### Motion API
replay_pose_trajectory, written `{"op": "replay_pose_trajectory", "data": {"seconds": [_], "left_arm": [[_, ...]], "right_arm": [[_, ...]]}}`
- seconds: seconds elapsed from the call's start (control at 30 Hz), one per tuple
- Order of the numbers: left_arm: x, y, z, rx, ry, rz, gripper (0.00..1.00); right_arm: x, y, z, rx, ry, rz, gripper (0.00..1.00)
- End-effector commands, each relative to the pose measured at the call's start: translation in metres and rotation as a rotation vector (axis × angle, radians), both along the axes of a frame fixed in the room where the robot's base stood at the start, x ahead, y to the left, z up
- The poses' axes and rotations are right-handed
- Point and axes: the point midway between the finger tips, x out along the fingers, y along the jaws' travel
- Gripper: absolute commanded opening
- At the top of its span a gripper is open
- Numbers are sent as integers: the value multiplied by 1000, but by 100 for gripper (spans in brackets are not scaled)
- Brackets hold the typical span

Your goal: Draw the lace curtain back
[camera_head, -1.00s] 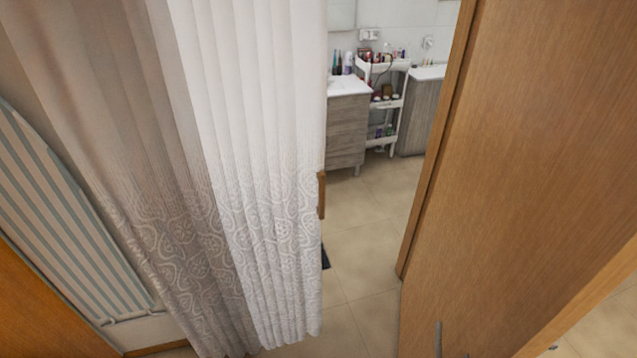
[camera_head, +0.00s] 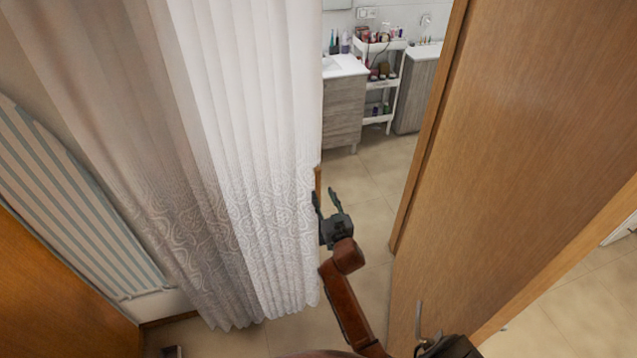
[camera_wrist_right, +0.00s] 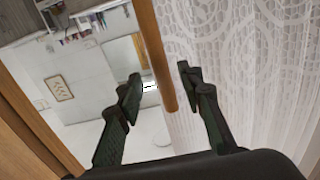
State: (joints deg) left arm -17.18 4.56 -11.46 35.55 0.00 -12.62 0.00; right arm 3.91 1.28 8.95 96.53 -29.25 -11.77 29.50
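The lace curtain (camera_head: 255,170) hangs in long white folds over the left and middle of the head view, patterned on its lower part. It also fills the right side of the right wrist view (camera_wrist_right: 250,70). My right gripper (camera_head: 326,196) is open just right of the curtain's free edge, at its patterned part. In the right wrist view its open fingers (camera_wrist_right: 160,77) point toward a narrow wooden edge (camera_wrist_right: 151,50), with the curtain behind and right of the right finger. Nothing visible is held; I cannot tell whether a finger touches the cloth.
A wooden door (camera_head: 500,150) with a handle (camera_head: 419,318) stands close on the right. Beyond the gap are a washbasin cabinet (camera_head: 345,108) and a white cart (camera_head: 397,88) with cosmetics. A striped board (camera_head: 65,200) leans at the left. Tiled floor (camera_head: 370,190) shows in the gap.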

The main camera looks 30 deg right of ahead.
Motion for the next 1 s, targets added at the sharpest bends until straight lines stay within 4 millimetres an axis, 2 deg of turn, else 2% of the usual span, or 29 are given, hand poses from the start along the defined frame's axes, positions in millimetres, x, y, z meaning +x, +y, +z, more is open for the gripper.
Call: {"op": "replay_pose_trajectory", "data": {"seconds": [0.2,0.4,0.77,1.0], "left_arm": [[1,0,7,0,-1,0,40],[1,0,9,0,-1,0,40],[1,0,9,0,-1,0,40],[1,0,9,0,-1,0,40]], "right_arm": [[36,-8,1,-1,1,1,34],[56,-13,0,-1,2,1,34],[60,-14,-1,-1,2,1,34],[60,-14,-1,-1,2,1,17]]}}
